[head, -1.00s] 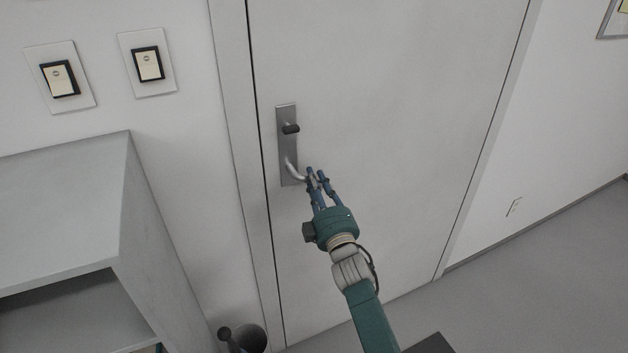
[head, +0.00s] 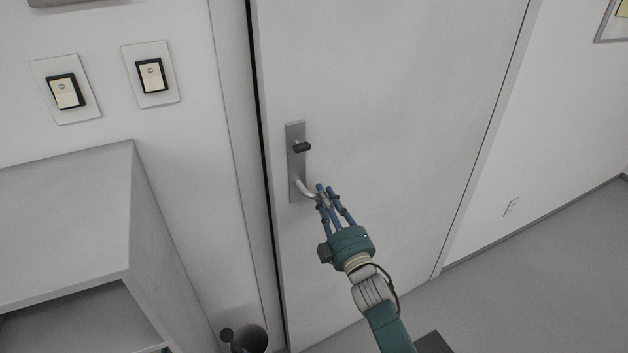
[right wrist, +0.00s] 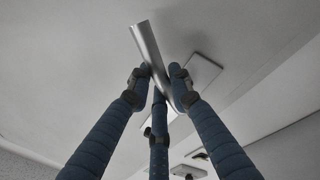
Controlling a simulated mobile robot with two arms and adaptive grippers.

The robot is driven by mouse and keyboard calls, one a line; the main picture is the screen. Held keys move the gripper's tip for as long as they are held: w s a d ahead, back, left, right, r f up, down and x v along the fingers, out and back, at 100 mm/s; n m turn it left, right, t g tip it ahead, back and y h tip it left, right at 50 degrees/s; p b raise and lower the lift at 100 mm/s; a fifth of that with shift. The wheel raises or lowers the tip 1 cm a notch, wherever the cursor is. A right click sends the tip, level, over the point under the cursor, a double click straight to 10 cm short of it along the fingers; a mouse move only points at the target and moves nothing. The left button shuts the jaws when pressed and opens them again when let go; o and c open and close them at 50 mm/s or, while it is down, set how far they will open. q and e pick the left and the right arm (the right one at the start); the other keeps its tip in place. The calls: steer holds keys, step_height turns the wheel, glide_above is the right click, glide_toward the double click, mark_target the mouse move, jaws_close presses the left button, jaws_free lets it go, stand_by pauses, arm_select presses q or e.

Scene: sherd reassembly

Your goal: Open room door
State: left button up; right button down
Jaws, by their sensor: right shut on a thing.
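The white room door (head: 390,110) stands slightly ajar, with a dark gap along its left edge in the head view. A metal plate (head: 294,135) on it carries a dark thumb-turn (head: 302,147) and a silver lever handle (head: 305,190). My right gripper (head: 328,194) is shut on the lever's free end. In the right wrist view, its blue fingers (right wrist: 160,85) close around the silver lever (right wrist: 148,50). The fingers hide part of the lever. My left gripper is in neither view.
A grey shelf unit (head: 70,210) stands left of the door. A dark bin (head: 250,338) sits between it and the door. Two light switches (head: 66,91) are on the wall above the shelf. Grey floor (head: 520,265) is clear at the right.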

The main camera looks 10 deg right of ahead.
arm_select(q)
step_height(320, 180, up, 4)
steer(key=p, duration=0.2)
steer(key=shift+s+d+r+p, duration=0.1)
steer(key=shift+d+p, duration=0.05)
steer(key=shift+p, duration=0.25)
arm_select(e)
steer(key=s+d+n+g+y, duration=0.1)
steer(key=s+d, duration=0.3)
steer(key=s, duration=0.4)
steer(key=s+d+n+g+y, duration=0.1)
steer(key=s+d+n+y, duration=0.1)
steer(key=s+d, duration=0.3)
steer(key=s+d+n+y, duration=0.1)
steer(key=s+d+y, duration=0.3)
steer(key=s, duration=0.7)
steer(key=shift+s+d+f+g, duration=0.3)
steer(key=shift+d+f+g, duration=0.05)
steer(key=shift+f+g, duration=0.1)
steer(key=c, duration=1.6)
jaws_free()
steer(key=shift+w, duration=0.15)
steer(key=shift+o, duration=0.2)
steer(key=shift+r, duration=0.15)
steer(key=v, duration=1.2)
steer(key=shift+n, duration=0.3)
